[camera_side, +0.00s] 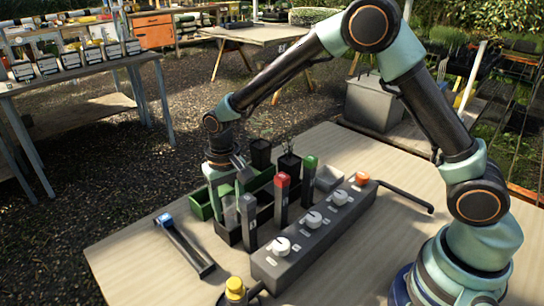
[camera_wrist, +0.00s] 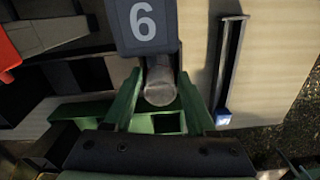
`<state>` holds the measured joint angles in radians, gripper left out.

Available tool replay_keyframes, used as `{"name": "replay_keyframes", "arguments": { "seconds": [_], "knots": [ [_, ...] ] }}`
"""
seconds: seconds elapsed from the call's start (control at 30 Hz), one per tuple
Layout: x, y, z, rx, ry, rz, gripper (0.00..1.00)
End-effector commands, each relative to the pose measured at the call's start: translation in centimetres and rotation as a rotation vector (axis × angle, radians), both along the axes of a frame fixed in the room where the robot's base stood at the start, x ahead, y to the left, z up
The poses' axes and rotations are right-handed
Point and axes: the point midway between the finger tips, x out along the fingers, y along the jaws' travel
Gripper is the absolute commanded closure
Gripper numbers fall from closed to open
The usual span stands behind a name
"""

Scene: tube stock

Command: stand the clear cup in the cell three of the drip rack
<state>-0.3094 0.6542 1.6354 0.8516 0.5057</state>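My gripper (camera_wrist: 161,72) points down over the crowded trays, its two green fingers on either side of a clear cup (camera_wrist: 160,88). Small gaps show between the fingers and the cup in the wrist view.
A grey post marked 6 (camera_wrist: 142,28) stands right beside the cup. Red (camera_side: 282,198) and green (camera_side: 310,180) topped posts stand nearby. A grey box with white knobs (camera_side: 315,232) runs along the front. A blue-ended bar (camera_side: 186,245) lies left; bare table surrounds it.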

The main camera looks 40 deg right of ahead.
Motion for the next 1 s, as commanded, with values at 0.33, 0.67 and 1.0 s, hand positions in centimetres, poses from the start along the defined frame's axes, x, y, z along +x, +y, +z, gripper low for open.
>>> {"name": "replay_keyframes", "arguments": {
  "seconds": [0.33, 0.67, 1.0],
  "knots": [
    [0.0, 0.0, 0.1, 0.000, 0.000, 0.000, 0.27],
    [0.1, 0.0, 4.5, 0.002, -0.005, 0.000, 0.27],
    [0.1, 0.0, 10.6, 0.001, -0.003, 0.000, 0.27]
  ]
}}
